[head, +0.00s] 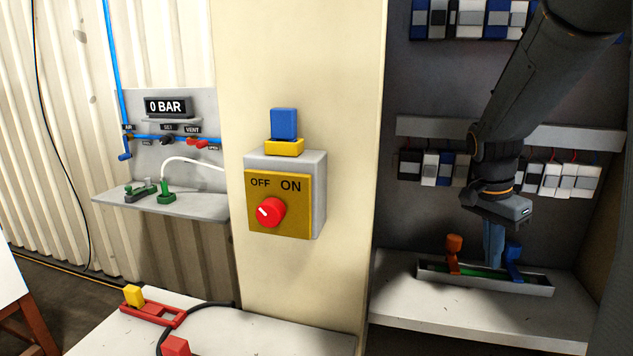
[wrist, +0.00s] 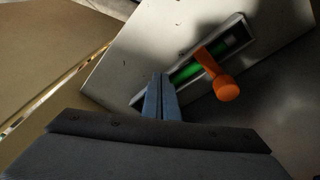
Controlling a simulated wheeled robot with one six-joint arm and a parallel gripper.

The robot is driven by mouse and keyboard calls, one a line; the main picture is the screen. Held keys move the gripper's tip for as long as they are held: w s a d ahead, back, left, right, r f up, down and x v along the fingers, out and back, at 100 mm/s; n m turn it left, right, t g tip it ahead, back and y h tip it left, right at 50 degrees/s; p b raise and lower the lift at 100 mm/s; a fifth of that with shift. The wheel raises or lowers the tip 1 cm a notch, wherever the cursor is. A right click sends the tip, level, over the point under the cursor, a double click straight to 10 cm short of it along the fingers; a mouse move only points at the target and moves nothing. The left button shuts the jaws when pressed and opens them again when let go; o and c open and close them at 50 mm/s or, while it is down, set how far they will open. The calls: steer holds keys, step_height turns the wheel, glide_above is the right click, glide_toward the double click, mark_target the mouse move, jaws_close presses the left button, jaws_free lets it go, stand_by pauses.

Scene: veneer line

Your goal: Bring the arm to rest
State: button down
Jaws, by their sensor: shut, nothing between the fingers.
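My gripper (head: 493,248) hangs at the right of the head view, pointing down over a grey tray (head: 484,283) on a shelf inside the cabinet. Its blue-grey fingers are shut with nothing between them. They also show in the wrist view (wrist: 160,96), close together and in front of part of the tray. An orange-handled item (head: 454,253) stands in the tray left of the fingers, and a blue-handled item (head: 514,262) stands just right of them. In the wrist view the orange item (wrist: 216,75) is right of the fingers. Whether the fingertips touch the tray, I cannot tell.
A cream pillar carries a switch box (head: 280,205) with a red knob, its pointer towards OFF. A wall shelf (head: 165,203) with green plugs and a "0 BAR" display (head: 167,106) is at left. A white table (head: 255,330) holds red parts. Breaker rows (head: 550,178) stand behind my arm.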

steer(key=s+a+f+n, duration=0.1)
steer(key=a+n, duration=0.1)
steer(key=a, duration=0.2)
steer(key=s+a+f+n+y, duration=0.1)
steer(key=s+a+f+n, duration=0.1)
steer(key=a+n, duration=0.1)
steer(key=s+a+f+n, duration=0.1)
steer(key=a+f+n, duration=0.1)
steer(key=a, duration=0.4)
steer(key=shift+s+n+t+y, duration=0.2)
steer(key=shift+n+t+y, duration=0.1)
steer(key=shift+t, duration=0.1)
steer(key=s+a+f+n+y, duration=0.1)
steer(key=s+a+f+n, duration=0.3)
steer(key=s+a+n, duration=0.3)
steer(key=shift+s+a, duration=0.25)
steer(key=shift+a, duration=0.95)
